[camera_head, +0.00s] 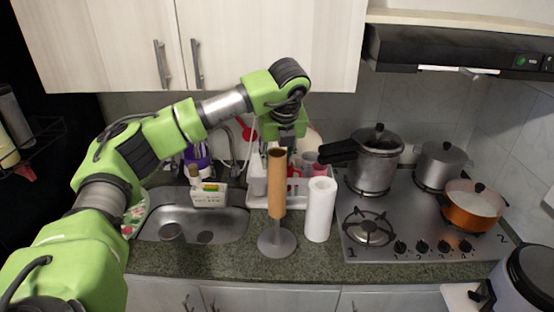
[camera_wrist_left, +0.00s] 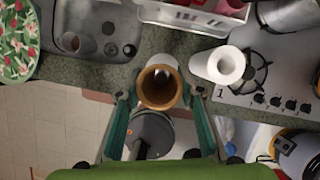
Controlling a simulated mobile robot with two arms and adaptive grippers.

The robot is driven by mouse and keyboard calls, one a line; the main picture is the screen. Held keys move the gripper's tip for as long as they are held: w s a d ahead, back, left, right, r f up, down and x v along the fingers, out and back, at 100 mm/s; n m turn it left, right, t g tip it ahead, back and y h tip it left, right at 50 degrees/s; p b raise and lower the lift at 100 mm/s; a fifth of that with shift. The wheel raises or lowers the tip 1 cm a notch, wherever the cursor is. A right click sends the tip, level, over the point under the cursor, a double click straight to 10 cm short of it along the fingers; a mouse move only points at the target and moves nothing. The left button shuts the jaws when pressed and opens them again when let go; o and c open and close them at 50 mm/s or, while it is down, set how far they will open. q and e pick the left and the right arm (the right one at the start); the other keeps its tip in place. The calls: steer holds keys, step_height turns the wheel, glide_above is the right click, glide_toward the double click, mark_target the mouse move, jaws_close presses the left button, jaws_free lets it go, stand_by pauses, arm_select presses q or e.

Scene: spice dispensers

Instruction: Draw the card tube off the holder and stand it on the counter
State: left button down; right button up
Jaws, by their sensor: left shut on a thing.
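The brown card tube (camera_head: 277,185) stands upright around the grey holder (camera_head: 277,241) near the counter's front edge. A short grey length of the holder shows between the tube's lower end and the round base. My left gripper (camera_head: 284,148) is at the tube's upper end, shut on it. In the left wrist view the tube's open mouth (camera_wrist_left: 160,88) lies between the two fingers of my left gripper (camera_wrist_left: 160,96), and the holder's tip shows inside. The counter (camera_head: 190,262) is speckled dark green. My right gripper is not in view.
A white paper roll (camera_head: 320,210) stands just right of the tube. A white dish rack (camera_head: 256,201) is behind it, and the sink (camera_head: 225,228) is to the left. The hob (camera_head: 415,215) with pots is to the right. The counter's front strip is narrow but clear.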

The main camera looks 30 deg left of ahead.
arm_select(q)
step_height(320, 180, up, 8)
steer(key=p, duration=0.4)
stand_by(2.3)
steer(key=shift+r+p, duration=0.6)
steer(key=shift+r, duration=2.4)
step_height(320, 180, up, 4)
steer(key=shift+f, duration=0.15)
stand_by(0.4)
